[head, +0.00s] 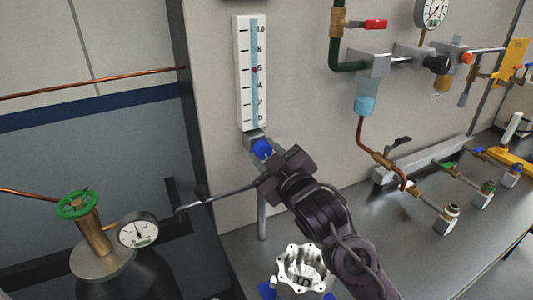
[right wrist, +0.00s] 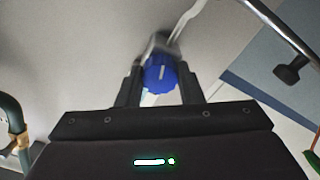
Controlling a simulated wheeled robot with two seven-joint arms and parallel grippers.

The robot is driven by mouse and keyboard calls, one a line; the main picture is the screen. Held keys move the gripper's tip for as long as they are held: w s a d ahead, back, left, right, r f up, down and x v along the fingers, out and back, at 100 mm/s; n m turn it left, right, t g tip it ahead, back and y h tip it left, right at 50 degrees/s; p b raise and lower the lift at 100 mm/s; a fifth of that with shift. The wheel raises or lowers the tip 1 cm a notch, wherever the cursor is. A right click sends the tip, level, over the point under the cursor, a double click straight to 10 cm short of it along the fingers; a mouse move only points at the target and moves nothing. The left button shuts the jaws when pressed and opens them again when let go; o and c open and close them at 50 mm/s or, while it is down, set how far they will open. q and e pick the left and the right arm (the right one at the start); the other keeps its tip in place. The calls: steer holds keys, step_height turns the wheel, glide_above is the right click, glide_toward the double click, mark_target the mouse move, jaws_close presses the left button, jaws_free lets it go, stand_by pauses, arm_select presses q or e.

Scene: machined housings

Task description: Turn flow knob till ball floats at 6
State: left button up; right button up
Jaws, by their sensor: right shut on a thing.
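The flowmeter (head: 241,75) is a tall white panel on the wall, with a pale blue tube and a scale from 0 to 10. A small dark red ball (head: 254,70) floats in the tube, level with or very slightly below the 6 mark. The blue flow knob (head: 262,148) sits at the flowmeter's base. My right gripper (head: 267,160) is shut on the knob from the front. In the right wrist view the knob (right wrist: 160,76) lies between the two fingers and has a pale line on its face. My left gripper is not in view.
A gas cylinder with a green handwheel (head: 77,204) and a gauge (head: 138,230) stands at the left. Valves and copper pipes (head: 372,150) fill the right side.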

steer(key=o, duration=1)
steer(key=shift+c, duration=0.2)
steer(key=shift+s, duration=0.1)
steer(key=shift+s+d+f, duration=0.15)
steer(key=shift+s, duration=0.15)
steer(key=b+v, duration=0.2)
steer(key=v, duration=0.5)
